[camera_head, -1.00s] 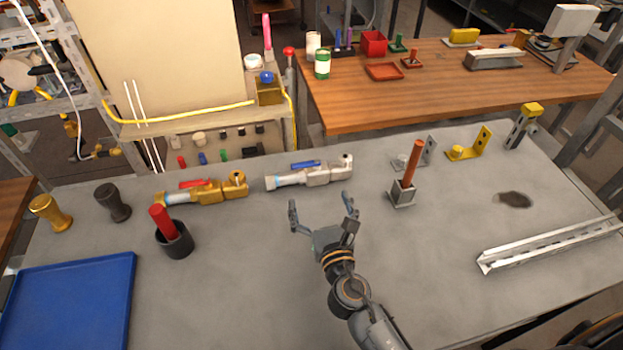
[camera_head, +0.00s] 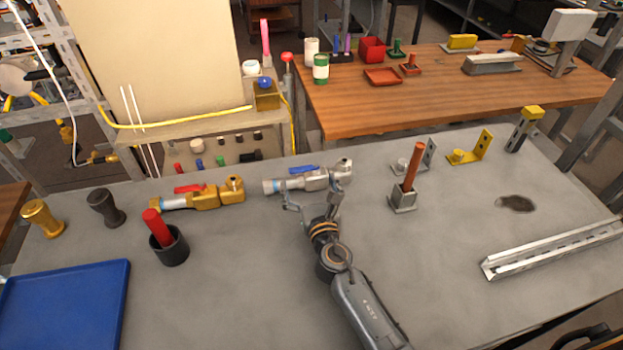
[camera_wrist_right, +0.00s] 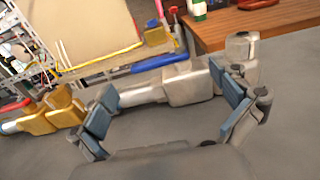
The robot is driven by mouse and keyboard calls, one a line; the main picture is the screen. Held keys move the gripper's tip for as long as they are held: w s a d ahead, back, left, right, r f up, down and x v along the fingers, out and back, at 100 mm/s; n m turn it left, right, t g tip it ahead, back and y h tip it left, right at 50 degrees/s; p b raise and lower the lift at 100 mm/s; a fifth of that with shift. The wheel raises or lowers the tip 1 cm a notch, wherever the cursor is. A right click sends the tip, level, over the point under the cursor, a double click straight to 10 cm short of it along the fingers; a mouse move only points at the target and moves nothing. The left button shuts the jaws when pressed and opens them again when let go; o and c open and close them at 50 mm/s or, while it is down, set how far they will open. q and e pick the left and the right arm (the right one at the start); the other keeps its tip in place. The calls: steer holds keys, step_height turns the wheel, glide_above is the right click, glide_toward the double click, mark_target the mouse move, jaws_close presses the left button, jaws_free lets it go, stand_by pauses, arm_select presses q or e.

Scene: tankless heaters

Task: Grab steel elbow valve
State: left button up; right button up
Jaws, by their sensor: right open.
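The steel elbow valve (camera_head: 318,179), silver with a blue handle, lies on the grey table at its back middle. In the right wrist view the steel valve (camera_wrist_right: 180,86) lies across, just beyond and partly between the fingers. My right gripper (camera_head: 312,199) is open at the valve's near side, its fingers spread along the valve's length. The right wrist view shows the two blue-padded fingers of the right gripper (camera_wrist_right: 168,110) apart with nothing clamped between them. Whether a finger touches the valve I cannot tell. My left gripper is not in view.
A brass valve with a red handle (camera_head: 205,195) lies to the left. A black cup with a red rod (camera_head: 170,250) stands nearer. A steel block with an orange-brown rod (camera_head: 403,198) stands to the right. A blue tray (camera_head: 65,305) is at front left.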

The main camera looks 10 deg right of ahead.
mark_target(305, 172)
steer(key=w, duration=0.4)
steer(key=shift+w, duration=0.3)
steer(key=shift+s, duration=0.1)
steer(key=shift+c, duration=0.6)
steer(key=c, duration=1.4)
steer(key=shift+r, duration=0.1)
steer(key=c, duration=0.3)
